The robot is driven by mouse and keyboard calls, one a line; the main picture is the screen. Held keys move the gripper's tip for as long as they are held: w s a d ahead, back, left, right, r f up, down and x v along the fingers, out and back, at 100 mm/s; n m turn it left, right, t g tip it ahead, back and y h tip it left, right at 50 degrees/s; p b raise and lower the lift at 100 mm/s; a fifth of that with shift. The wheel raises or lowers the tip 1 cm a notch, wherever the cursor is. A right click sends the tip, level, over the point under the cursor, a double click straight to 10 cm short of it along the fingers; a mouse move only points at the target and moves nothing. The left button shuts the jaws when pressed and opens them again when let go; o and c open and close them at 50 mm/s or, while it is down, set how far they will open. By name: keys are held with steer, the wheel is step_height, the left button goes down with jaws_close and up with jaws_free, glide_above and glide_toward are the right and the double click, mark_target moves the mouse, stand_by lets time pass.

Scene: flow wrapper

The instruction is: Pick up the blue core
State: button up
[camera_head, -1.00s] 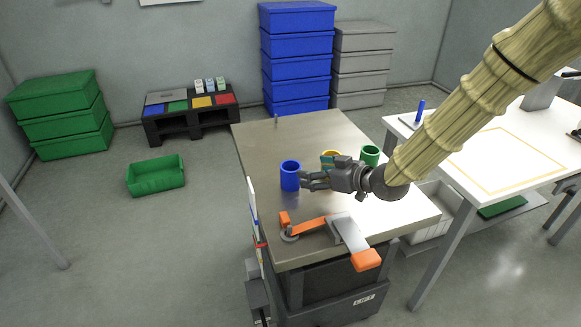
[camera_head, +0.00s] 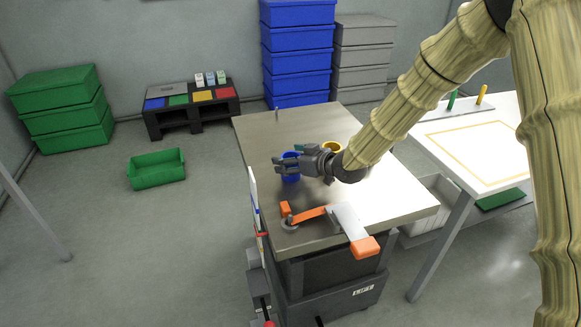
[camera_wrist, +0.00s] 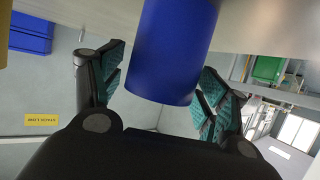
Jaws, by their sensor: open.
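The blue core (camera_head: 290,174) stands upright near the left edge of the grey table top (camera_head: 300,125), partly hidden by my gripper. My gripper (camera_head: 283,165) is open, with its fingers at the blue core. In the wrist view the blue core (camera_wrist: 172,50) fills the upper middle and lies between the two open fingers (camera_wrist: 160,88), which have teal ridged pads. There is a visible gap on the left side; on the right, I cannot tell whether the pad touches it.
An orange and grey device (camera_head: 345,222) lies at the table's front. A white table (camera_head: 480,150) stands to the right. A green bin (camera_head: 156,170) is on the floor at the left.

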steer(key=shift+w+a+f, duration=0.1)
steer(key=c, duration=1.1)
